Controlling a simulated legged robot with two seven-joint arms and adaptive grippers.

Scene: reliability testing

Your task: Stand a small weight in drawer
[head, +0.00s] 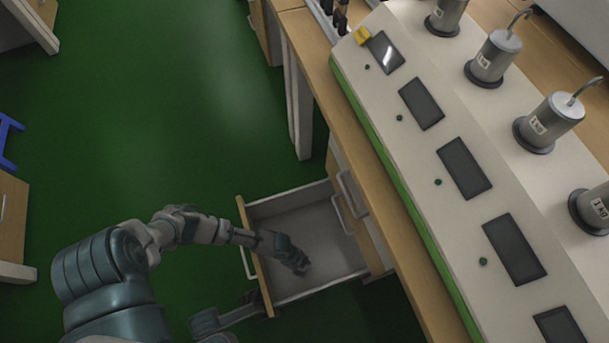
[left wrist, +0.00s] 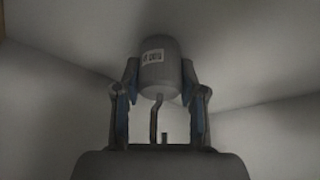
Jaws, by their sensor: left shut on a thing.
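The drawer (head: 325,228) stands open below the bench, with a wooden front and a pale inside. My left gripper (head: 298,265) reaches down inside it, near the middle. In the left wrist view it is shut on a small grey weight (left wrist: 160,62), a cylinder with a white label and a thin hook pointing toward the camera. The fingers hold its sides, with pale drawer walls around. Whether its base touches the drawer floor cannot be told. In the head view the gripper mostly hides the weight. My right gripper (head: 250,298) is dark and unclear beside the drawer front.
A long white machine (head: 470,215) with dark screens stands on the wooden bench, right of the drawer. Several larger hooked weights (head: 548,122) stand on it. The green floor (head: 150,120) is open to the left. A blue stool (head: 8,140) is at the far left.

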